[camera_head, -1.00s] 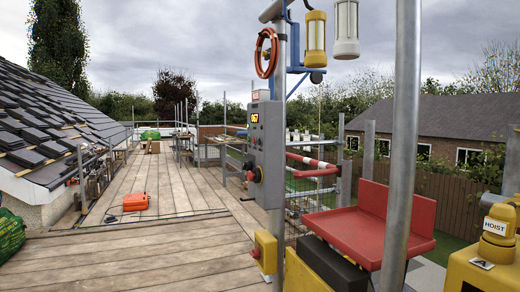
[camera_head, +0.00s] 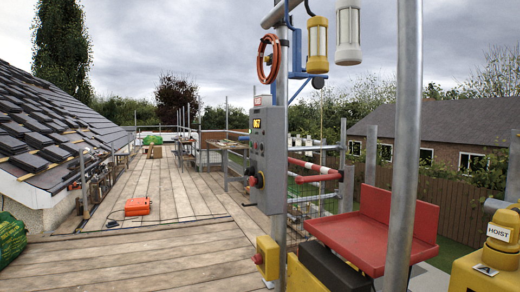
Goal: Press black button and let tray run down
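A grey control box (camera_head: 268,160) is fixed to a scaffold pole right of centre. Its small display (camera_head: 256,123) is lit and seems to read 067. A red tray (camera_head: 372,240) with a raised back stands at the right, behind a thick pole, above a black block. Neither of my grippers is in view.
A yellow hoist unit (camera_head: 482,272) labelled HOIST fills the lower right. A thick upright pole (camera_head: 405,120) crosses in front of the tray. A small yellow box (camera_head: 267,258) sits low on the scaffold pole.

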